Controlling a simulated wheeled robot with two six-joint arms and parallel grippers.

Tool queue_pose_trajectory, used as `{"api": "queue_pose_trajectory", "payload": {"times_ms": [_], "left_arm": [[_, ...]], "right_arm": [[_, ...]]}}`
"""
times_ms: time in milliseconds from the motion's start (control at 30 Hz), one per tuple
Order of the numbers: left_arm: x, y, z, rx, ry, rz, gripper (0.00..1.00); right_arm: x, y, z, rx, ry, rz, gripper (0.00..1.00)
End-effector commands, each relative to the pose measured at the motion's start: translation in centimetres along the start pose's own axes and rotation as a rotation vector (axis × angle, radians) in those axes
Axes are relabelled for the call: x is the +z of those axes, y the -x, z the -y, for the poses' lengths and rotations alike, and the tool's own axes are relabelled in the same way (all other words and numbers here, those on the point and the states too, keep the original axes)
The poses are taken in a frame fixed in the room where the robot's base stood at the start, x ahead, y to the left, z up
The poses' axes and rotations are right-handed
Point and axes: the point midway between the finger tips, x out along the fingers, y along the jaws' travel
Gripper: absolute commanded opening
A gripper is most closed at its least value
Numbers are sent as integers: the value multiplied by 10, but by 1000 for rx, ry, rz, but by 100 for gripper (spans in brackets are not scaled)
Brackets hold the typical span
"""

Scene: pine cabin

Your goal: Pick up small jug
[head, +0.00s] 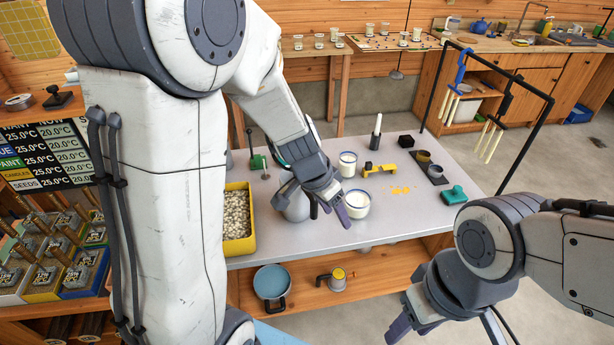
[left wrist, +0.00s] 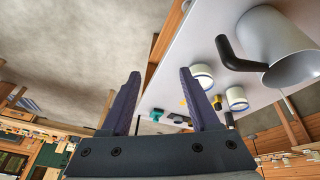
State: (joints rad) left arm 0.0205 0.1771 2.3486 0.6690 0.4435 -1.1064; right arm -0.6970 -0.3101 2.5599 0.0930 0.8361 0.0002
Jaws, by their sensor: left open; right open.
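A light grey jug (head: 295,205) stands on the grey table, partly hidden behind my left gripper. In the left wrist view the jug (left wrist: 275,42) is close at the upper right, with a black handle. My left gripper (head: 330,206) is open and empty beside it; its fingers (left wrist: 160,74) have nothing between them. A smaller grey vessel (head: 338,283) with a dark handle and a yellow part is on the wooden shelf below; I cannot tell which vessel the task calls small. My right gripper (head: 446,322) is open and empty at the lower right, in front of the table.
White cups (head: 357,207) stand near my left gripper on the table (head: 400,220). A yellow tray (head: 250,240) of pale pellets is left of the jug. A blue pot (head: 271,284) sits on the lower shelf. A black frame (head: 521,62) stands at the right edge.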

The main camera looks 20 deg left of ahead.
Motion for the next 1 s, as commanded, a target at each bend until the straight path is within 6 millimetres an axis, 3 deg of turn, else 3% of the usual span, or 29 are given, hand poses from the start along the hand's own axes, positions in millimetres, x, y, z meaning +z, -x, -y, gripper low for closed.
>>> {"api": "queue_pose_trajectory", "payload": {"times_ms": [33, 100, 233, 500, 767, 1000], "left_arm": [[0, 5, 31, -34, 28, -14, 62], [4, 5, 62, -76, 40, -29, 62], [12, 3, 95, -122, 48, -39, 62], [14, -38, 107, -133, 45, -39, 62], [12, -56, 109, -133, 44, -40, 62], [11, -90, 112, -131, 44, -39, 62]], "right_arm": [[-1, 12, 1, 0, 0, 0, 50], [-1, 16, 1, 0, 0, 0, 50], [-1, 19, 1, 0, 0, 0, 50], [0, 5, 0, 0, 0, 0, 50], [0, 1, 0, 0, 1, 0, 50], [0, -7, -1, 0, 1, 0, 50]]}}
